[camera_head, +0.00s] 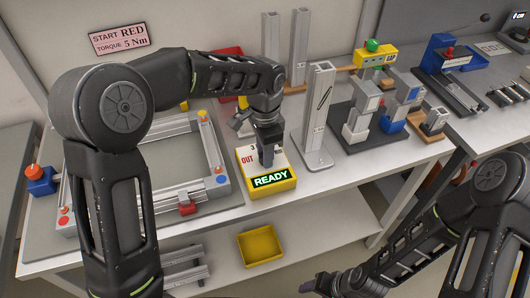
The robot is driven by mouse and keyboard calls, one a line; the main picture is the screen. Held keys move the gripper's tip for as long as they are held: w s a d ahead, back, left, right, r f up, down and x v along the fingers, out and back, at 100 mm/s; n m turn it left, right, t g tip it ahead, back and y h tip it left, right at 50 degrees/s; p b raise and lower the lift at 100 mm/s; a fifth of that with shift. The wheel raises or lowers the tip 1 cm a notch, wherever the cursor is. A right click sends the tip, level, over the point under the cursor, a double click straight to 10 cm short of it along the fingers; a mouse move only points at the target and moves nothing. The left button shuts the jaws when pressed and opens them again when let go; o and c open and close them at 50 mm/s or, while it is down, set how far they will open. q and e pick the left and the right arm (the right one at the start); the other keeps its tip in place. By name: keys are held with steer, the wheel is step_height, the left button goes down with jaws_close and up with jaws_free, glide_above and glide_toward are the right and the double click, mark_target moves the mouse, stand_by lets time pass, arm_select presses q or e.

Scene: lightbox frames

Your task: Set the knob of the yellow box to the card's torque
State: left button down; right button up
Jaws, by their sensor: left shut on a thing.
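The yellow box (286,184) stands on the bench at the centre. Its lit green display reads READY, and its pale top shows a red OUT and a 3 at the left. My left gripper (267,160) points down onto the box top, shut on the knob, which the fingers hide. I cannot tell the knob's setting. The pink card (120,39) on the back wall reads START RED, TORQUE 5 Nm. My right gripper (318,286) is low at the bottom edge, partly cut off, away from the box; I cannot tell its opening.
A metal frame (222,160) with coloured corners lies left of the box, partly behind my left arm. An upright grey post (318,115) stands close at the right. Fixtures with blocks (365,110) stand farther right. A yellow bin (260,245) sits on the lower shelf.

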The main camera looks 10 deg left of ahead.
arm_select(q)
steer(key=shift+m, duration=0.9)
steer(key=c, duration=1.1)
jaws_free()
step_height(320, 180, up, 8)
steer(key=shift+f+b, duration=0.1)
steer(key=shift+b, duration=0.35)
